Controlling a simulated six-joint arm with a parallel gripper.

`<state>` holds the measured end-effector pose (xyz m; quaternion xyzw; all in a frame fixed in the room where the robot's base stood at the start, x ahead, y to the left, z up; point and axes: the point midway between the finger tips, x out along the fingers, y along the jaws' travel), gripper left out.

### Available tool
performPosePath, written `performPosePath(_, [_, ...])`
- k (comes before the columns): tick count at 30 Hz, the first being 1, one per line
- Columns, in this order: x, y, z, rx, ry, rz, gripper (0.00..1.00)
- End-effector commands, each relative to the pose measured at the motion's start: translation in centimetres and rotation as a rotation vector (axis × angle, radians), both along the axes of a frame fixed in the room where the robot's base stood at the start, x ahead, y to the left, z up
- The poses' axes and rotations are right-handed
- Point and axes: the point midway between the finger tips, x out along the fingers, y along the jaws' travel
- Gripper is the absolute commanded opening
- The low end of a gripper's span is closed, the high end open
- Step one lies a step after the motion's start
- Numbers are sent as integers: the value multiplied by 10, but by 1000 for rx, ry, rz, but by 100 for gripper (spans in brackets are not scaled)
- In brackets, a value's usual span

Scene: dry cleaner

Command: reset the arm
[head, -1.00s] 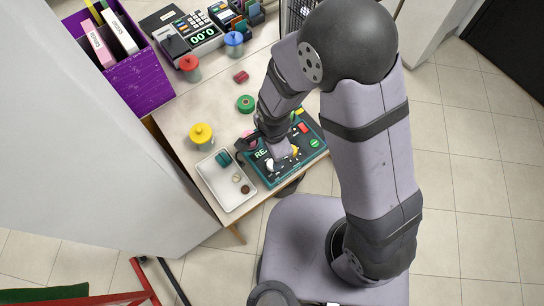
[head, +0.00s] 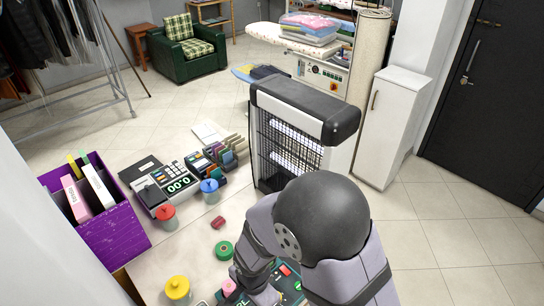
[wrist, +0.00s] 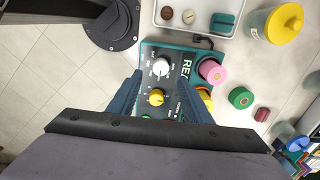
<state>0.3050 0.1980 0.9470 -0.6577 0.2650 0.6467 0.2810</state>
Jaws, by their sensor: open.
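My gripper (wrist: 162,78) is open, with its two blue fingers apart in the wrist view. A teal control panel (wrist: 148,60) with a white knob (wrist: 160,67) and a yellow knob (wrist: 156,97) shows between and beyond the fingers. I see nothing held between them. In the head view my arm comes down at the bottom right, over the panel (head: 291,292). My fingertips are not clear there, and the frame's bottom edge cuts off much of the panel.
A pink spool (wrist: 211,70), green roll (wrist: 241,98) and yellow-lidded jar (wrist: 275,22) are near the panel. A white tray (wrist: 179,30) holds small items. Bare tabletop lies around the red block (head: 218,222).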

Motion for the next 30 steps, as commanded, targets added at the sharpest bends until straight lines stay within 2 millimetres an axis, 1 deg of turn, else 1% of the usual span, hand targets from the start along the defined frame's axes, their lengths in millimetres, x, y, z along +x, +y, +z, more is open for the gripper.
performPosePath(5, [-11,-9,0,-36,44,333,45])
performPosePath(6, [-15,-13,0,-45,62,424,45])
performPosePath(8, [-25,-20,-1,-59,98,563,45])
performPosePath(9, [-32,-26,-1,-66,126,655,45])
performPosePath(13, [-55,-45,-1,-74,221,920,45])
performPosePath(17, [-73,-60,7,-60,292,1142,45])
performPosePath(19, [-80,-68,15,-44,320,1242,45])
performPosePath(22, [-86,-85,30,-12,341,1343,45])
performPosePath(24, [-86,-98,42,8,333,1350,45])
performPosePath(27, [-80,-115,58,19,291,1266,45])
performPosePath(30, [-66,-133,73,18,212,1153,45])
